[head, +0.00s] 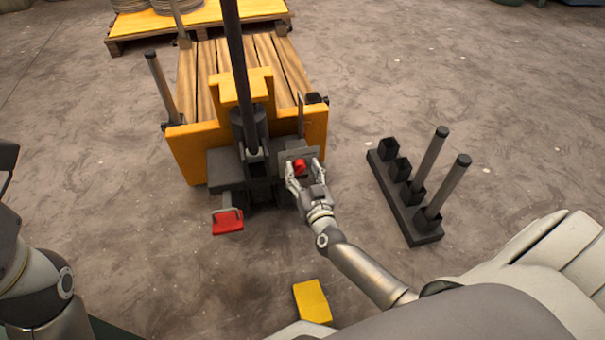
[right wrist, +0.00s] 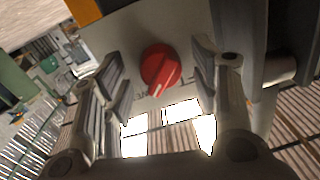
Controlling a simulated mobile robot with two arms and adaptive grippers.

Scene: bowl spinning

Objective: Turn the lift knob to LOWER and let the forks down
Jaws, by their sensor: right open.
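The red lift knob (head: 299,167) sits on a grey panel on the back of the yellow pallet jack (head: 190,148). Markings on the panel are too small to read. My right gripper (head: 305,172) is open, with its fingers on either side of the knob; in the right wrist view (right wrist: 160,85) gaps show between fingers and knob. The forks are hidden under the wooden deck (head: 245,65). My left arm is at the lower left edge; its gripper cannot be made out.
A red pedal (head: 227,221) sticks out low at the jack's back. A dark rack (head: 405,205) with upright posts stands on the floor to the right. A yellow block (head: 312,301) lies near me. A loaded pallet (head: 200,22) is behind. Floor between is clear.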

